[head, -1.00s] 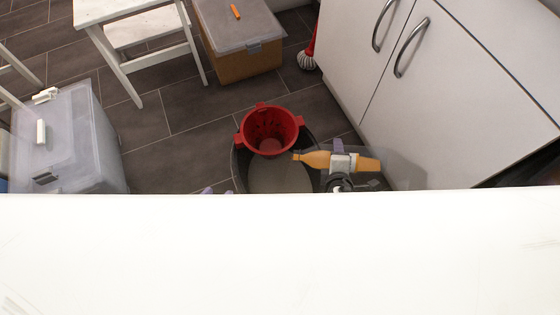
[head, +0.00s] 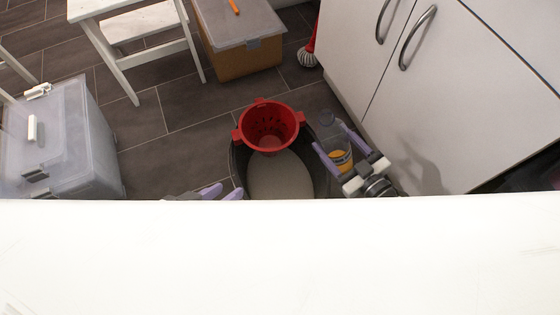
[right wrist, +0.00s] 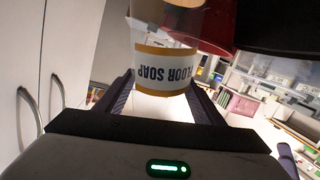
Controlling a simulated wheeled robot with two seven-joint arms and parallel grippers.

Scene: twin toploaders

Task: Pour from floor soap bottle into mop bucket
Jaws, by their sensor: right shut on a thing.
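The floor soap bottle (head: 330,128) is clear, with orange liquid low in it. My right gripper (head: 339,148) is shut on it, just right of the mop bucket, and holds it close to upright. In the right wrist view the bottle's FLOOR SOAP label (right wrist: 168,72) reads upside down between the fingers. The mop bucket (head: 237,165) is dark, with a red wringer basket (head: 269,125) at its back and a grey surface inside. My left gripper (head: 222,192) shows only its purple fingertips, apart and empty, left of the bucket's front; the rest is hidden.
White cabinets (head: 440,110) with curved handles stand close on the right. A lidded clear bin (head: 85,140) stands left, a white stool (head: 125,60) and a lidded box (head: 245,60) behind. Dark tiled floor (head: 165,145) is free left of the bucket. A white surface blocks the lower head view.

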